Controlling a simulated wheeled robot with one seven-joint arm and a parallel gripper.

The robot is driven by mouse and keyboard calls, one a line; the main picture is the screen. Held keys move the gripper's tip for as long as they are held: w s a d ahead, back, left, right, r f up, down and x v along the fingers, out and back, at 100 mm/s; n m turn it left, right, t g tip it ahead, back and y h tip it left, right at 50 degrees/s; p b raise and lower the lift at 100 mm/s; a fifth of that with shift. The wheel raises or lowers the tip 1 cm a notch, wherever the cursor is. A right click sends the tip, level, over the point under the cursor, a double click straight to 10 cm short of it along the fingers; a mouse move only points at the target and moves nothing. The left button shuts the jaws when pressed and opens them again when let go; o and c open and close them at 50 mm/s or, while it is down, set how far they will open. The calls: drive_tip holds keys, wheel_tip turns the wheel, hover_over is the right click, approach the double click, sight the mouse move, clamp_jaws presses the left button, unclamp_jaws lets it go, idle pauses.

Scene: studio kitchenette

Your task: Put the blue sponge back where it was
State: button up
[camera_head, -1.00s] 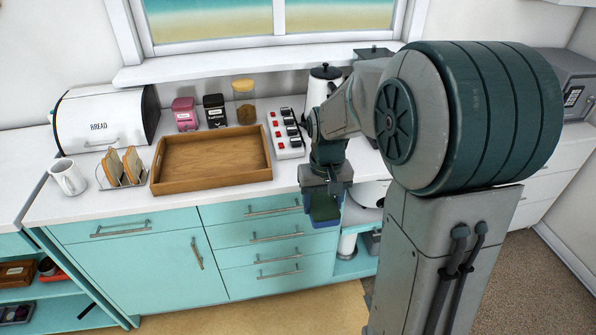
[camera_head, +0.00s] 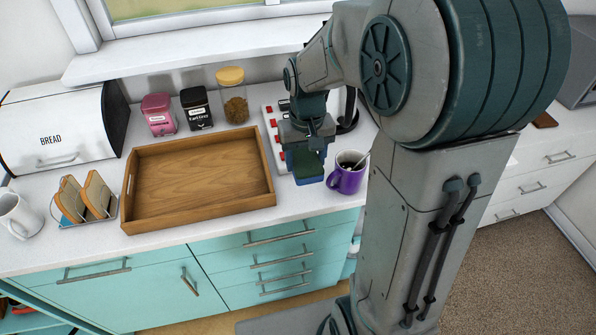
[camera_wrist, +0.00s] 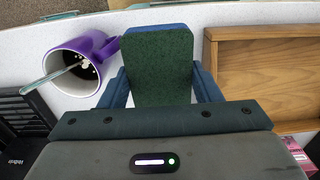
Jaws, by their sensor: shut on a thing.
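The blue sponge (camera_wrist: 158,66) has a dark green scouring face that fills the space between my fingers in the wrist view. My gripper (camera_head: 306,165) is shut on the sponge (camera_head: 308,168) and holds it over the counter, between the wooden tray and the purple mug. In the wrist view, my gripper (camera_wrist: 160,88) has one finger on each side of the sponge. Whether the sponge touches the counter, I cannot tell.
A purple mug (camera_head: 343,179) with dark liquid and a spoon stands close to the right of the sponge. A wooden tray (camera_head: 250,192) is on the left, empty. A power strip (camera_head: 271,124) lies behind my gripper. A bread bin (camera_head: 58,131), toast rack (camera_head: 83,222) and jars stand farther left.

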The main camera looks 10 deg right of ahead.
sight(304, 193)
drive_tip(key=shift+w+f, duration=0.15)
drive_tip(key=shift+w, duration=0.15)
wheel_tip(304, 193, down, 10)
drive_tip(key=shift+d+r+p, duration=0.1)
drive_tip(key=shift+r+p, duration=0.1)
drive_tip(key=shift+p, duration=0.35)
drive_tip(key=shift+f, duration=0.1)
drive_tip(key=o, duration=0.9)
drive_tip(key=shift+o, duration=0.2)
